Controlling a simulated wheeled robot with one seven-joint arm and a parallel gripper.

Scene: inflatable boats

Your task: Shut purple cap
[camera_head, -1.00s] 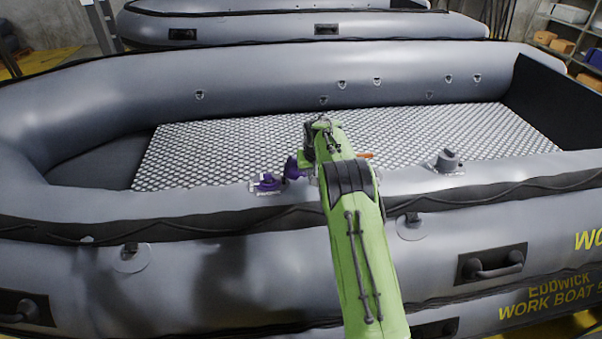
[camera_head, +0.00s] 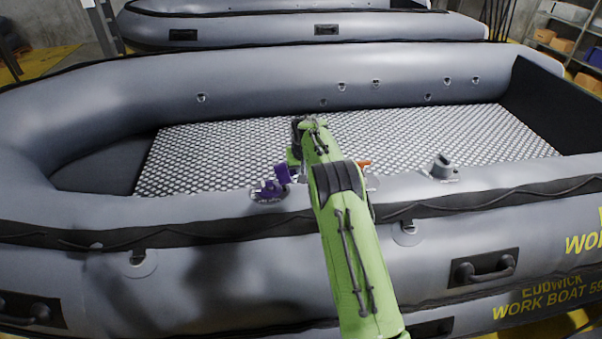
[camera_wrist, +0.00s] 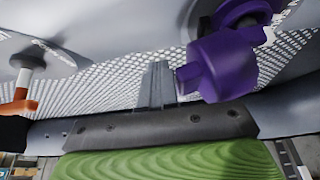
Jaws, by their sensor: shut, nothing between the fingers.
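The purple cap (camera_head: 282,174) stands up and open beside its purple valve (camera_head: 267,191) on the near tube of the grey boat. In the wrist view the cap (camera_wrist: 222,64) is large, right of my gripper, with the purple valve ring (camera_wrist: 246,12) above it. My gripper (camera_wrist: 156,82) shows there as shut grey fingers with nothing held. The fingertips are close to the cap's left side; I cannot tell whether they touch. In the head view the fingers are hidden by my green arm, just right of the cap.
An orange cap (camera_wrist: 18,105) hangs by another valve (camera_wrist: 30,64) at the left of the wrist view; it also shows right of my arm (camera_head: 364,163). A grey valve (camera_head: 443,167) sits further right. The patterned floor (camera_head: 210,155) is clear.

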